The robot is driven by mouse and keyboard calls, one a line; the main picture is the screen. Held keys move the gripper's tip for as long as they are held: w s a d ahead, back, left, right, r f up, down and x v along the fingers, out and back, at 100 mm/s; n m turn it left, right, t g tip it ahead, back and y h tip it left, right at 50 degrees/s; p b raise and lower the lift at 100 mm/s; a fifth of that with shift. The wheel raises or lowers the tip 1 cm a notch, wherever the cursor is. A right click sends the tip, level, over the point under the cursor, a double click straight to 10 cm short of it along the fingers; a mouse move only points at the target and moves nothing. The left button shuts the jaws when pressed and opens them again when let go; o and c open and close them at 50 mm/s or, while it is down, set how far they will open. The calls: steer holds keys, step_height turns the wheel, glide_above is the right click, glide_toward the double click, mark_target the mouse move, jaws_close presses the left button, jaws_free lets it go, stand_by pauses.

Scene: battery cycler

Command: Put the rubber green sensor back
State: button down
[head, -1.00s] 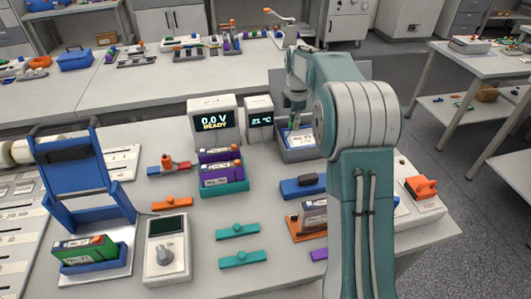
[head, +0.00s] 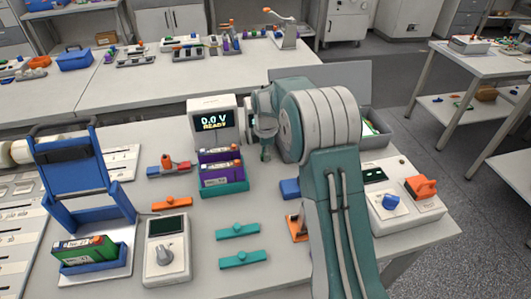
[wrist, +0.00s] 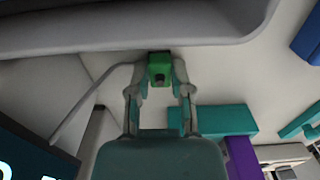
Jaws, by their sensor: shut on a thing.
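In the wrist view a small green block (wrist: 159,66), which looks like the green sensor, sits between the fingertips of my gripper (wrist: 159,80). The fingers are shut on its sides, and its near face has a dark spot. A thin grey cable-like strip (wrist: 88,98) runs down to the left from beside it. In the head view my gripper (head: 266,150) is right of the teal tray (head: 224,189) and the white display box (head: 212,118); the green block is not clearly visible there.
A grey bin (head: 372,141) stands behind my arm. A blue block (head: 290,189) and an orange holder (head: 297,227) are partly hidden by my arm. A white box with a blue knob (head: 391,203) stands at right. A pale grey rim (wrist: 150,35) crosses the top of the wrist view.

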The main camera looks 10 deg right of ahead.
steer(key=c, duration=0.5)
jaws_free()
steer(key=shift+c, duration=0.2)
